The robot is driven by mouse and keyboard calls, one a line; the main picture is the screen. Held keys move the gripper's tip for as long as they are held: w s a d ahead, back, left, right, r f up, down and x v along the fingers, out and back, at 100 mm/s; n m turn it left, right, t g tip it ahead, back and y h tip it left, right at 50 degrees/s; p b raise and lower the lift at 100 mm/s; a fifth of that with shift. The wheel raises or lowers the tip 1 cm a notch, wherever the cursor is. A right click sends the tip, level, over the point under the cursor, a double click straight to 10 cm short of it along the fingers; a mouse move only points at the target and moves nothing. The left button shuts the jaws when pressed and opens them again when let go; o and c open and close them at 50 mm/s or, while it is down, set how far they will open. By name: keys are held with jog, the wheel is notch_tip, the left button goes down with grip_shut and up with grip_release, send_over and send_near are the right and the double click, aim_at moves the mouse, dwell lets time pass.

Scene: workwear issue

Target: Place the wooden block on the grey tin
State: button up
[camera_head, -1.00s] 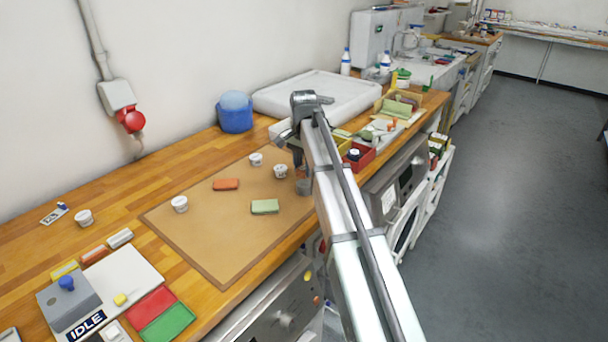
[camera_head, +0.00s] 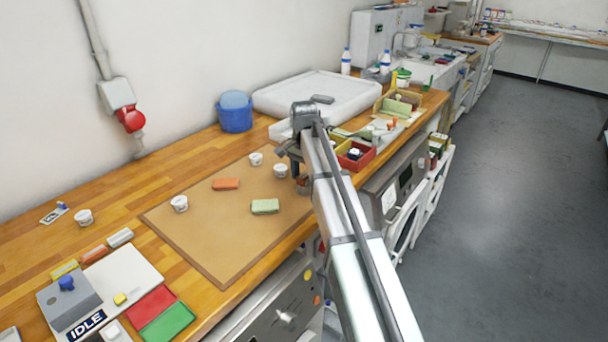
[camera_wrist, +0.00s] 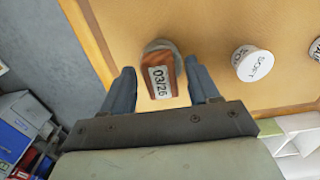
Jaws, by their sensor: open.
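The wooden block (camera_wrist: 161,78), reddish brown with a white "03/26" label, is between the two fingers of my gripper (camera_wrist: 163,88) in the wrist view. The fingers stand apart, with a gap on each side of the block. The grey tin (camera_wrist: 158,46) shows behind the block, which covers most of it. The block appears to sit on the tin, but their contact is hidden. In the head view my gripper (camera_head: 299,168) is low over the right edge of the brown mat, and my arm hides much of the block and tin.
On the brown mat (camera_head: 205,235) lie an orange block (camera_head: 226,184), a green block (camera_head: 265,206) and white tubs, one of them (camera_head: 281,170) close left of my gripper. A red bin (camera_head: 356,156) stands to the right. The mat's front left is clear.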

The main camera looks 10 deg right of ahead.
aim_at(304, 175)
notch_tip(304, 175, up, 12)
jog(key=shift+r, duration=0.2)
dwell(0.6)
